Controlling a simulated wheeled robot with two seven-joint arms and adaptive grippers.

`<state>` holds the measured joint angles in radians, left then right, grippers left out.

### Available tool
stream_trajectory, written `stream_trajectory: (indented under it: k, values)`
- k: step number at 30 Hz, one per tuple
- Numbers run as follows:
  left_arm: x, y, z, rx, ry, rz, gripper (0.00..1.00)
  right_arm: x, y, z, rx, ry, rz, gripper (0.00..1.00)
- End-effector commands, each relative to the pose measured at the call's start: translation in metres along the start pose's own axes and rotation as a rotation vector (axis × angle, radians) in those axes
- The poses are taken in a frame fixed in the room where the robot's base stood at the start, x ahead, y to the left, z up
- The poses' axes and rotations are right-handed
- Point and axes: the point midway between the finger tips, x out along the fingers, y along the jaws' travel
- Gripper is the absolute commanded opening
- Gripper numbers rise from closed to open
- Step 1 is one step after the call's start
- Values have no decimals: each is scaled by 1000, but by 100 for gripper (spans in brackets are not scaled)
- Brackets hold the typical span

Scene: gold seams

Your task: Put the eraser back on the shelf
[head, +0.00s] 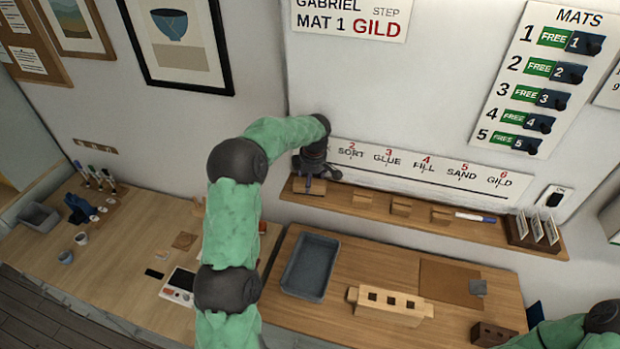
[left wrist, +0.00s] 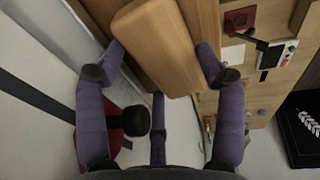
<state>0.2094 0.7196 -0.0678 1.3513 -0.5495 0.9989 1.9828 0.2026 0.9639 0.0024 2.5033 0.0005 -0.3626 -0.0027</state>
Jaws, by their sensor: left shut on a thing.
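My left gripper (head: 312,182) is at the left end of the wooden wall shelf (head: 380,212). Its purple fingers show in the left wrist view (left wrist: 160,68), shut on a wooden block that I take to be the eraser (left wrist: 160,38). In the head view the eraser (head: 303,187) shows partly behind the fingers, at the shelf's left end. I cannot tell whether it touches the shelf. My right arm comes in at the lower right; its gripper is out of view.
Along the shelf stand several small wooden blocks (head: 400,206), a marker (head: 475,217) and a card rack (head: 520,232). Below on the bench are a grey tray (head: 310,265), a wooden block with square holes (head: 388,302) and a brown mat (head: 445,280).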

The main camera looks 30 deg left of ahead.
Motion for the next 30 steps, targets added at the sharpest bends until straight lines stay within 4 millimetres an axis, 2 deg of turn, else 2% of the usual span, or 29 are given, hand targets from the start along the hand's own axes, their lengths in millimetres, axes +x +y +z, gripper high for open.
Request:
stream_trajectory:
  k: [6, 7, 9, 24, 30]
  values:
    - [4, -1, 0, 1, 0, -2, 43, 0, 0, 0, 0, 0, 0, 0]
    - [5, -2, 0, 1, 0, -3, 78, 0, 0, 0, 0, 0, 0, 0]
    - [5, -2, 0, 1, 0, -3, 93, 0, 0, 0, 0, 0, 0, 0]
    - [5, -1, 0, 1, 0, 1, 93, -6, -2, 0, 0, 0, 0, 0]
    - [-29, -1, 3, 1, -1, 6, 93, 6, 2, 0, 0, 0, 0, 0]
